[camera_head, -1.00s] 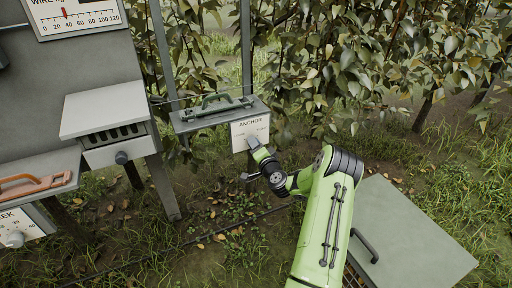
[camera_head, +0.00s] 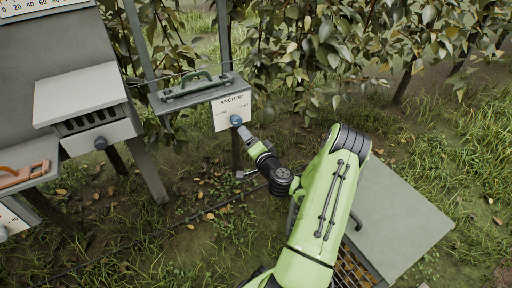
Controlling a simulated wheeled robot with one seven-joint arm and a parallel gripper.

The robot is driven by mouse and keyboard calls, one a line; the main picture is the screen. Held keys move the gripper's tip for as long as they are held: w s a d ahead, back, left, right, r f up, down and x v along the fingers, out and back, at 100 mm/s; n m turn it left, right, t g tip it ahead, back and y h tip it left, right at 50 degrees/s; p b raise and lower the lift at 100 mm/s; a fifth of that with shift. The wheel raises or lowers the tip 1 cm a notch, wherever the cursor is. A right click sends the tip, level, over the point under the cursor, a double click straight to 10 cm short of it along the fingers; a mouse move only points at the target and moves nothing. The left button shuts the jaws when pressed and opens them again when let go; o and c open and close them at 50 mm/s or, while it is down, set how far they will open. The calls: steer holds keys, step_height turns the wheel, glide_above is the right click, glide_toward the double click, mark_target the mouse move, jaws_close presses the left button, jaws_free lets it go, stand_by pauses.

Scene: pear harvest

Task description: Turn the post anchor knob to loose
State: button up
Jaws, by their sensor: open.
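The anchor panel (camera_head: 222,112) is a white plate marked ANCHOR, with small words on its left and right that look like LOOSE and TIGHT. It sits on the front of a grey box on the post. A round blue knob (camera_head: 236,120) is on the lower part of the plate. Its pointer setting is too small to read. My gripper (camera_head: 243,131) is open, just below and right of the knob, with its tips close to it. I cannot tell whether they touch. My green arm reaches up from the lower right.
A green-handled tool (camera_head: 195,86) lies on top of the anchor box. A grey-lidded crate (camera_head: 405,215) stands at the lower right. Leafy branches hang behind.

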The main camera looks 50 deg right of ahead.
steer(key=v, duration=0.6)
stand_by(0.3)
